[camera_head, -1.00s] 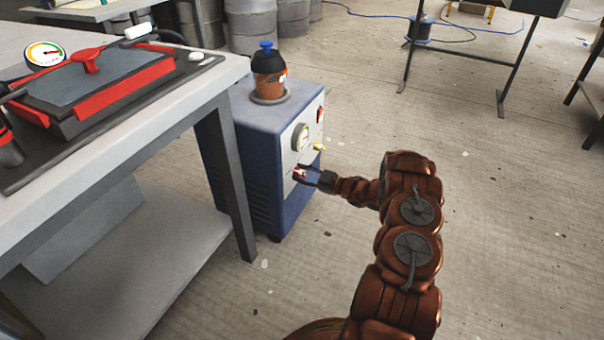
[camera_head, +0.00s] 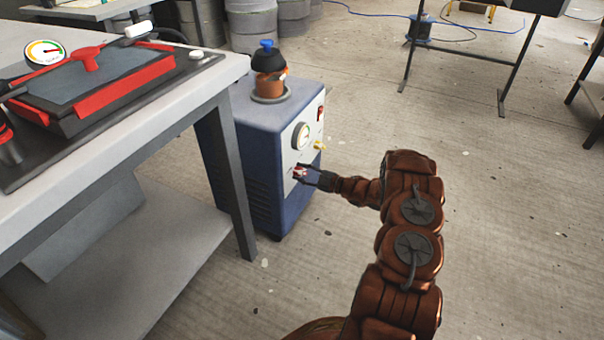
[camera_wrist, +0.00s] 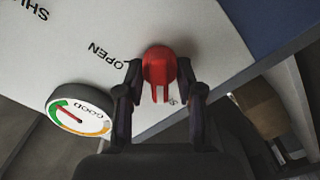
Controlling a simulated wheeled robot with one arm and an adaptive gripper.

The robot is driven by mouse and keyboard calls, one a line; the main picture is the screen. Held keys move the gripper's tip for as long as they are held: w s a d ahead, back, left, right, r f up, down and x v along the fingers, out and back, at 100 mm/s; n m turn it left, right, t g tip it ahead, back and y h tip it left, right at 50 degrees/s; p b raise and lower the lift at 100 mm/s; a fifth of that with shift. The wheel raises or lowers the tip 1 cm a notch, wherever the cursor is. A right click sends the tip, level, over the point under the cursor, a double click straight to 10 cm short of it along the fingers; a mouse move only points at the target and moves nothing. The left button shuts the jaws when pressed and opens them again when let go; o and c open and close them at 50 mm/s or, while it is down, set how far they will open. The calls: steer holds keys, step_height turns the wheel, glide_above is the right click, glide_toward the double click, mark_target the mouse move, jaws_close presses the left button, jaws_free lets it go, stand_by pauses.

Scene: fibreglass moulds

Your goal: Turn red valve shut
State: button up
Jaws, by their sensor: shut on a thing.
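The red valve (camera_wrist: 158,66) is on the white front panel (camera_wrist: 190,25) of the blue cabinet (camera_head: 262,150). In the wrist view it sits between my two fingertips, its forked part pointing down the picture. My gripper (camera_wrist: 160,80) is shut on it, one finger on each side. The panel is printed with OPEN, just left of the valve, and SHUT, farther left near the corner. In the head view my gripper (camera_head: 304,175) reaches the lower panel from the right, and its fingers hide much of the valve.
A round gauge (camera_wrist: 80,108) marked GOOD stands out from the panel near my left finger. A yellow fitting (camera_head: 319,145) and a red switch (camera_head: 320,114) are higher on the panel. A workbench (camera_head: 165,105) stands left of the cabinet.

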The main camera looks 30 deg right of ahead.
steer(key=o, duration=1.1)
steer(key=v, duration=1.2)
